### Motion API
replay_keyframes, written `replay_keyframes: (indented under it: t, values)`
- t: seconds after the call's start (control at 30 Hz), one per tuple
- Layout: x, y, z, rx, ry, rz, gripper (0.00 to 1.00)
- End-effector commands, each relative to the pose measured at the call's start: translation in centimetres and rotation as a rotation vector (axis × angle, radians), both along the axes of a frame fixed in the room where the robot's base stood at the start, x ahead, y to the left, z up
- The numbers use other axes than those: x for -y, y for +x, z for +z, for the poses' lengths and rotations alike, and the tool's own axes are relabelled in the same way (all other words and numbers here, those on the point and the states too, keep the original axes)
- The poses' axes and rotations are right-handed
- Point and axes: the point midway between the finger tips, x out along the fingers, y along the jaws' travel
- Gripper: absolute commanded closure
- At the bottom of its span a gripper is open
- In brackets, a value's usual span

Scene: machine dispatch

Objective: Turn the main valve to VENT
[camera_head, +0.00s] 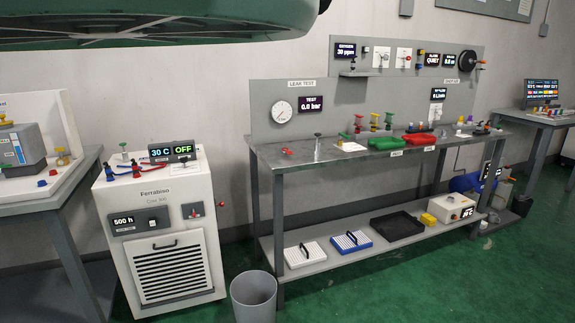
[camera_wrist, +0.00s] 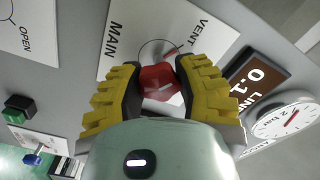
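The main valve's red handle (camera_wrist: 160,86) is in the middle of the wrist view, on a white plate (camera_wrist: 122,62) lettered MAIN and VENT. A thin arc is drawn on the plate, and a small red tip shows near its VENT end. My gripper (camera_wrist: 160,74) has its yellow and black fingers on both sides of the handle and appears closed against it. The fingers hide part of the handle, so its exact angle is hard to tell. I cannot pick out this valve or my gripper in the head view.
In the wrist view, a LINE display (camera_wrist: 258,78) and a round gauge (camera_wrist: 284,119) sit right of the valve. A green button (camera_wrist: 17,109) is at left. The head view shows a workbench (camera_head: 330,153), a Ferrabiso machine (camera_head: 160,225) and a grey bin (camera_head: 254,298).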

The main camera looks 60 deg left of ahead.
Motion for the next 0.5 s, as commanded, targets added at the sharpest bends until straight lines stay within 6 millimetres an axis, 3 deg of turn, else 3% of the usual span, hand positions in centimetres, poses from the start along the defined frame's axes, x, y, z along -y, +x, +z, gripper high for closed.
replay_keyframes:
  t: [0.03,0.3,0.5]
  values:
    - [0.06,-0.09,0.12,0.003,-0.002,-0.003,0.61]
    - [0.02,-0.05,0.02,0.001,0.000,-0.001,0.34]
    - [0.01,-0.03,0.00,0.000,0.001,0.000,0.34]
